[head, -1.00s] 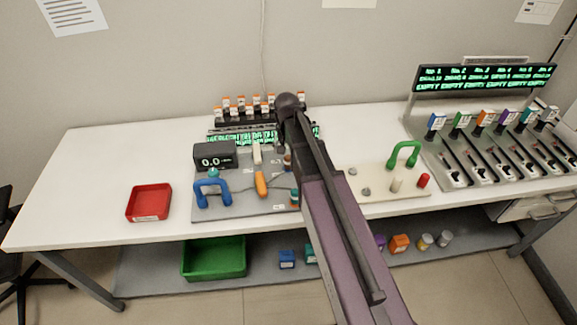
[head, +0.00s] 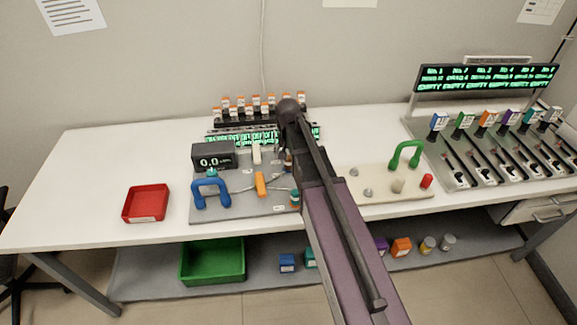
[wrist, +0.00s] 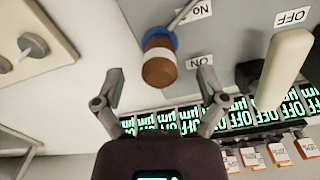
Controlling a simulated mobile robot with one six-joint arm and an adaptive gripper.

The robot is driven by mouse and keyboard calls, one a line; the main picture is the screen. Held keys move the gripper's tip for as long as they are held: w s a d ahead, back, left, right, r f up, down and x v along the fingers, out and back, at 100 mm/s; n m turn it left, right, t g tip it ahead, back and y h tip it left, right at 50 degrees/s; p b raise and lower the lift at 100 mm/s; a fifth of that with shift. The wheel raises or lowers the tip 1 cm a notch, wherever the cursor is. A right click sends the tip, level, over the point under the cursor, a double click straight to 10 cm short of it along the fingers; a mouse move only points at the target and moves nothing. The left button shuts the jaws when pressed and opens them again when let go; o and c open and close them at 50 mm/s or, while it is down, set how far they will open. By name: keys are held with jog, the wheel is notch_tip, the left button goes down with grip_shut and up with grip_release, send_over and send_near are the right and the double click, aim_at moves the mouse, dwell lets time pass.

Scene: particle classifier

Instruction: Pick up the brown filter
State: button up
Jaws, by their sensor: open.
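The brown filter (wrist: 159,62) shows in the wrist view as a short brown cylinder with a white band. It stands in a blue ring on the grey panel, between two labels. My gripper (wrist: 160,84) is open and empty. Its two fingers lie on either side of the filter in the picture, with gaps between; how far it is in depth I cannot tell. In the head view my arm covers most of the gripper and the filter area.
A white lever (wrist: 285,68) and a dark knob (wrist: 250,76) are right of the filter in the wrist view. Orange-capped bottles (head: 262,104) stand in a rack behind. A blue handle (head: 211,193), red tray (head: 147,203) and green handle (head: 405,155) stand on the table (head: 120,150).

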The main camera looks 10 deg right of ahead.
jog(key=shift+f+b, duration=1.1)
jog(key=shift+f, duration=0.3)
jog(key=c, duration=1.2)
